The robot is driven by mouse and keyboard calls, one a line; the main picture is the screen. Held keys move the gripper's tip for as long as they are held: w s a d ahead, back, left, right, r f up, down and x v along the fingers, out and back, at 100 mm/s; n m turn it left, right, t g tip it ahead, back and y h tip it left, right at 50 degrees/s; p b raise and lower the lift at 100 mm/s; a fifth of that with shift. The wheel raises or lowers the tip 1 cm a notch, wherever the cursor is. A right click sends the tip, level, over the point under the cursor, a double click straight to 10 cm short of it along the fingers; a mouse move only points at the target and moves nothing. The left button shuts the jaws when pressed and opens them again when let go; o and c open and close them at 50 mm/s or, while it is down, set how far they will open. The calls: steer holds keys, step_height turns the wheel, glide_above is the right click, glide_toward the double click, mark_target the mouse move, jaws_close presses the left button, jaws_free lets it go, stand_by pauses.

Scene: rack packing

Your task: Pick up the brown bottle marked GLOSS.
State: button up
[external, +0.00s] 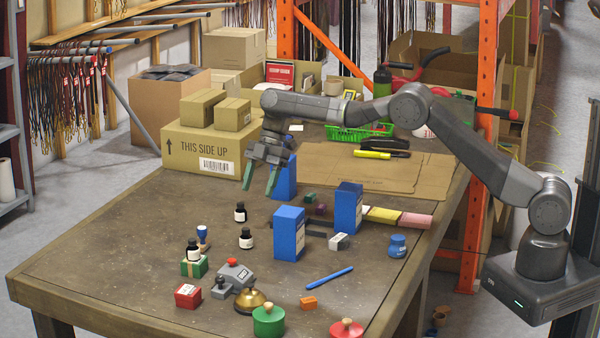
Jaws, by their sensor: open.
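Three small dark bottles with white labels stand on the table; the labels are too small to read, so I cannot tell which is marked GLOSS. One bottle (240,212) stands left of the blue boxes. A second bottle (246,239) stands just in front of it. A third bottle (193,252) stands at the left, apparently on a green block (194,267). My gripper (259,186) is open and empty, pointing down above the table, behind and right of the first two bottles. A blue box (284,178) is right beside its fingers.
Blue boxes (288,236) (348,208) stand right of the bottles. A stamp (203,238), grey device (235,275), brass bell (253,300) and green pot (268,320) crowd the front. A large carton (200,150) stands behind. The table's left part is clear.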

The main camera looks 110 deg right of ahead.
mark_target(246, 232)
steer(key=p+x, duration=0.1)
steer(key=x, duration=0.7)
steer(key=shift+w+f, duration=0.1)
steer(key=shift+f, duration=0.1)
steer(key=p+x, duration=0.1)
steer(key=x, duration=0.4)
steer(key=shift+d+f, duration=0.1)
steer(key=shift+f, duration=0.1)
steer(key=c, duration=1.1)
